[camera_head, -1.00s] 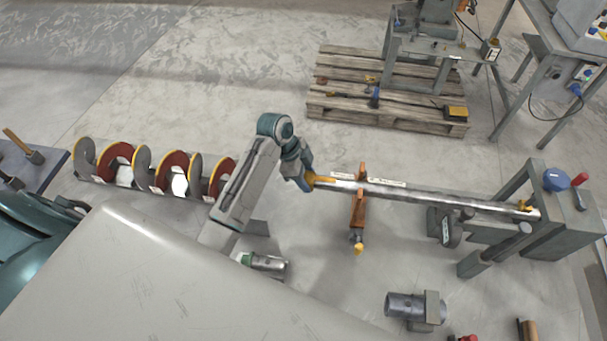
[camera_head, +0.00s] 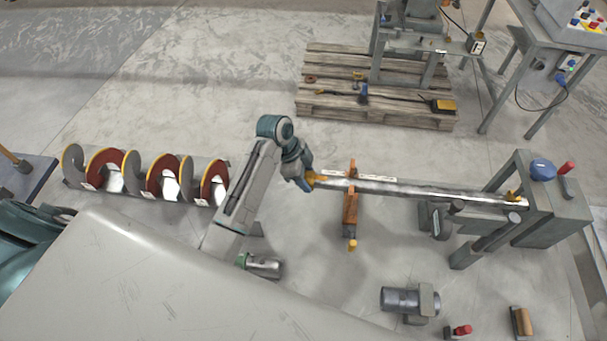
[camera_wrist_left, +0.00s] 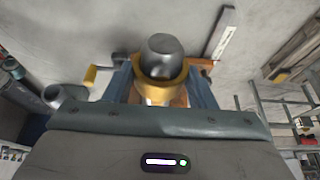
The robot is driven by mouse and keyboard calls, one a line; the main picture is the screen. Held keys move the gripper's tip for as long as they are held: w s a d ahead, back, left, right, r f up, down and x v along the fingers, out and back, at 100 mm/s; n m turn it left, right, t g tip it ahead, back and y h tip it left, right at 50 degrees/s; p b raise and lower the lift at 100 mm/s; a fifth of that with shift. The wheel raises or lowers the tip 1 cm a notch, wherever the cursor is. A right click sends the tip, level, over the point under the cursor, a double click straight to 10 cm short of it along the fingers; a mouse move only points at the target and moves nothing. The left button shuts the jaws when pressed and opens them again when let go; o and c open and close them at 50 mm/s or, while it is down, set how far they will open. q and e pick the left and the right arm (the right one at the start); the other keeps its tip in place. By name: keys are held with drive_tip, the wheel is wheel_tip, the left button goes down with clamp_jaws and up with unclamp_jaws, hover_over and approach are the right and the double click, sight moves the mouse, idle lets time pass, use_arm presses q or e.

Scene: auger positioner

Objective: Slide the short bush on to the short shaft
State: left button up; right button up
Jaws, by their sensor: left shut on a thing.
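A long silver shaft (camera_head: 430,191) lies roughly level, running from my left gripper to a grey stand on the right. My left gripper (camera_head: 306,182) is at the shaft's left end, shut on a yellow bush (camera_head: 311,178). In the left wrist view the blue-grey fingers (camera_wrist_left: 158,88) stand either side of the yellow bush (camera_wrist_left: 155,92). The rounded silver shaft end (camera_wrist_left: 161,56) shows at the bush, which appears to be around or right against it; I cannot tell how far it is on. My right gripper is not in view.
An orange support (camera_head: 351,205) stands under the shaft. The grey stand (camera_head: 545,205) has a blue knob and red handle. A red-and-grey auger (camera_head: 150,178) lies at left. A grey cylinder unit (camera_head: 405,301) and a small cylinder (camera_head: 263,266) lie on the floor. A pallet (camera_head: 330,95) is behind.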

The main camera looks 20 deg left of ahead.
use_arm(q)
drive_tip(key=shift+w+d, duration=0.15)
drive_tip(key=shift+d, duration=0.45)
drive_tip(key=shift+w+d, duration=0.15)
drive_tip(key=shift+d, duration=0.4)
drive_tip(key=o, duration=1.3)
drive_tip(key=shift+c, duration=0.2)
drive_tip(key=shift+a+r, duration=0.1)
drive_tip(key=shift+a+r, duration=0.15)
drive_tip(key=shift+r, duration=0.15)
drive_tip(key=b+v, duration=0.2)
drive_tip(key=v, duration=0.7)
drive_tip(key=shift+s+a+r, duration=0.1)
drive_tip(key=shift+s+r, duration=0.05)
drive_tip(key=shift+r, duration=0.35)
